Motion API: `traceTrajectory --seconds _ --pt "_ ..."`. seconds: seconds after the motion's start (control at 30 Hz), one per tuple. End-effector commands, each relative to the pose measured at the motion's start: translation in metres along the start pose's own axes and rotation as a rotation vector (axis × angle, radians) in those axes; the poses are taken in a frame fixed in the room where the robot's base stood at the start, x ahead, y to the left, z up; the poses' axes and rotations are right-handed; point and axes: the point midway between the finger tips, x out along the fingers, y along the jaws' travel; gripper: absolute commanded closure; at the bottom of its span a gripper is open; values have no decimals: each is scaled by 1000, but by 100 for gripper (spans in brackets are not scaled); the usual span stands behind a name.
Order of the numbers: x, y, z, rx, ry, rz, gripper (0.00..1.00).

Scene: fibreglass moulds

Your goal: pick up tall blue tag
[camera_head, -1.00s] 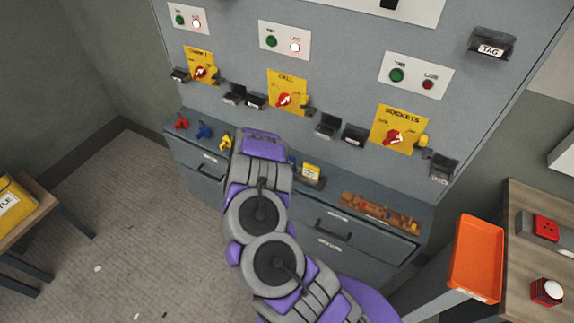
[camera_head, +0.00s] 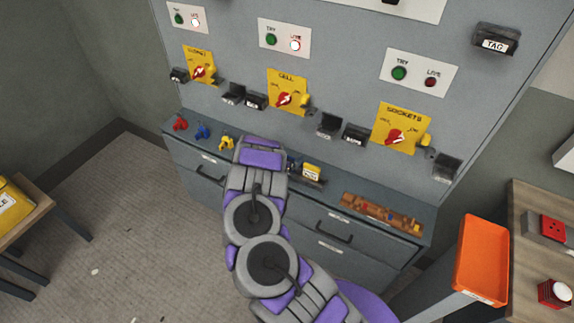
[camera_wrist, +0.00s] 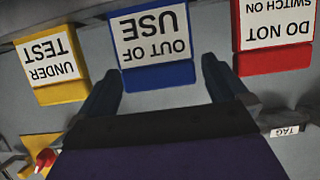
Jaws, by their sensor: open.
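In the wrist view a blue tag (camera_wrist: 153,76) with a white label reading "OUT OF USE" shows upside down at the top middle. My gripper (camera_wrist: 162,68) is open, with one dark finger toward each side of the blue tag's lower edge. Nothing is visibly gripped, and I cannot tell how deep the tag is between the fingers. A yellow "UNDER TEST" tag (camera_wrist: 63,93) is to its left and a red "DO NOT SWITCH ON" tag (camera_wrist: 272,62) to its right. In the head view my arm hides the fingers.
A grey panel (camera_head: 345,80) with switches and lamps stands behind a drawer ledge. Red (camera_head: 180,124), blue (camera_head: 202,131) and yellow (camera_head: 227,142) pieces sit on the ledge left of my arm.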

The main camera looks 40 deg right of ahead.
Motion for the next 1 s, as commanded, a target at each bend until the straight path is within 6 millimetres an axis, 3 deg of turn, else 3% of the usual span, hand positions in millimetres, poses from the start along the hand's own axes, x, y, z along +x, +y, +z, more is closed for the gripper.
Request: traceTrajectory --seconds 0.07,0.6,1.0 --pt "0 0 0 0 0 0 0" --pt "0 0 0 -1 0 0 51" --pt "-3 0 -7 0 -1 0 51"
